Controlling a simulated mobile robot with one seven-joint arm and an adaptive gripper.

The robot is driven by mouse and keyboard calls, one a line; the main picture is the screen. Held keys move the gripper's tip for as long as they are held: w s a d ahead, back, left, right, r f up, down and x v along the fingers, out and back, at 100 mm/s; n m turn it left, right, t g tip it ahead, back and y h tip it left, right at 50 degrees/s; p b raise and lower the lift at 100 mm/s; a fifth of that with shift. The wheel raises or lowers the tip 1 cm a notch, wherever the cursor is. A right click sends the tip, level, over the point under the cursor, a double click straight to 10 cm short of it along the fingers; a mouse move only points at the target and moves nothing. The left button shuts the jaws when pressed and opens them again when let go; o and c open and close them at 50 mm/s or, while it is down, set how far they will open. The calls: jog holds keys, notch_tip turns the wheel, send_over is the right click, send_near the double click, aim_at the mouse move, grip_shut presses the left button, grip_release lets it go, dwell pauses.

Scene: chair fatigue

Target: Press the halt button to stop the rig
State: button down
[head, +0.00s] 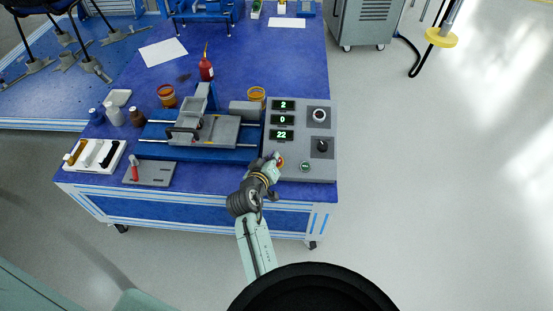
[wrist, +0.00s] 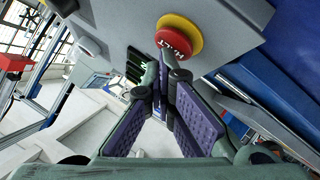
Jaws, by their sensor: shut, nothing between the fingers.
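The red halt button (wrist: 177,39) on its yellow collar (wrist: 188,27) shows large in the wrist view, with "HALT" lettering on its face. In the head view the halt button (head: 280,161) sits at the lower left of the grey control panel (head: 325,165), partly hidden by my gripper. My gripper (head: 274,158) is right at the button, its fingers shut and empty. In the wrist view the fingertips of my gripper (wrist: 163,62) come together just below the red cap. I cannot tell whether they touch it.
The rig (head: 205,130) stands left of the panel.

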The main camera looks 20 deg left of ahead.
jog(key=shift+f, duration=0.15)
dwell(0.4)
jog(key=shift+w+f+b, duration=0.15)
jog(key=shift+f+b, duration=0.2)
jog(key=shift+s, duration=0.25)
dwell(0.4)
notch_tip(320, 180, up, 6)
jog(key=s+p, duration=0.2)
jog(key=p, duration=0.3)
jog(key=shift+d, duration=0.3)
dwell(0.4)
